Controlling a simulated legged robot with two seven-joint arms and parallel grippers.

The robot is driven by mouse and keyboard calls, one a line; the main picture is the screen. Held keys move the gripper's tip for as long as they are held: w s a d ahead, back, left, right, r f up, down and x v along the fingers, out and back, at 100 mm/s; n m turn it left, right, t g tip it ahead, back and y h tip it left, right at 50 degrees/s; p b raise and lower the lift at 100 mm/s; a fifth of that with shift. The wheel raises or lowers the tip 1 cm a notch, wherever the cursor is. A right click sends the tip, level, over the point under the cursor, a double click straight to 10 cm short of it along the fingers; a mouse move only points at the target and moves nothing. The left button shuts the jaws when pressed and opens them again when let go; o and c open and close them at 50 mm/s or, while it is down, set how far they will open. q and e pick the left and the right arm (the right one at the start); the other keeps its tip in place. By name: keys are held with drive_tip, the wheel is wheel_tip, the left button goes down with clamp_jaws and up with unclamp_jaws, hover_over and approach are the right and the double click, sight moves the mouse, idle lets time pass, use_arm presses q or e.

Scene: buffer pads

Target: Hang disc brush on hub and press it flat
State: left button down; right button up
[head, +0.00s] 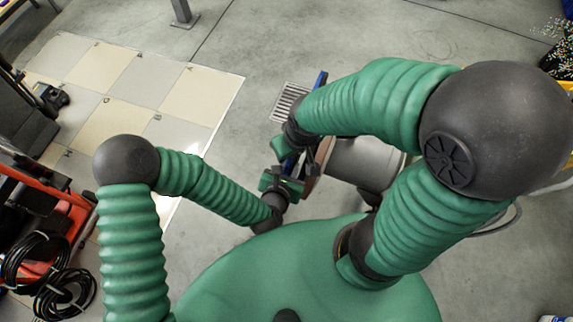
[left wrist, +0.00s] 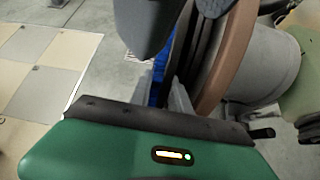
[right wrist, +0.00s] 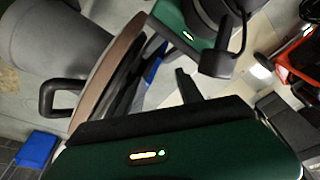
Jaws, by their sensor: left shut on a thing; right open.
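The disc brush shows nearly edge-on, a black plate with a blue side (head: 321,80). It stands steeply beside the machine's brown disc (head: 319,160), on the front of a grey cylindrical body (head: 362,162). In the left wrist view the brush's dark plate (left wrist: 202,48) lies close to the brown disc (left wrist: 227,60); I cannot tell whether they touch. My left gripper (head: 284,178) is shut on the brush's near edge. My right gripper (right wrist: 160,92) is open at the brush's edge, its tips partly hidden. The hub is hidden between the discs.
A floor grate (head: 289,102) lies behind the brush. Pale tiled panels (head: 130,80) lie on the floor at left. An orange machine (head: 60,225) with black coiled cables (head: 62,290) stands at the left edge. A black handle (right wrist: 58,97) sticks out of the grey body. Grey floor between is clear.

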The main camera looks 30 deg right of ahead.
use_arm(q)
drive_tip(key=shift+s+d, duration=0.15)
drive_tip(key=shift+d, duration=0.05)
idle(0.3)
drive_tip(key=shift+s+d, duration=0.35)
drive_tip(key=shift+s, duration=0.15)
drive_tip(key=shift+s+d, duration=0.1)
drive_tip(key=shift+d, duration=0.05)
drive_tip(key=shift+s+d, duration=0.1)
drive_tip(key=shift+s, duration=0.05)
drive_tip(key=shift+s+d, duration=0.1)
drive_tip(key=shift+s, duration=0.05)
idle(0.5)
drive_tip(key=shift+f, duration=0.35)
drive_tip(key=c, duration=1.1)
unclamp_jaws()
drive_tip(key=shift+c, duration=0.2)
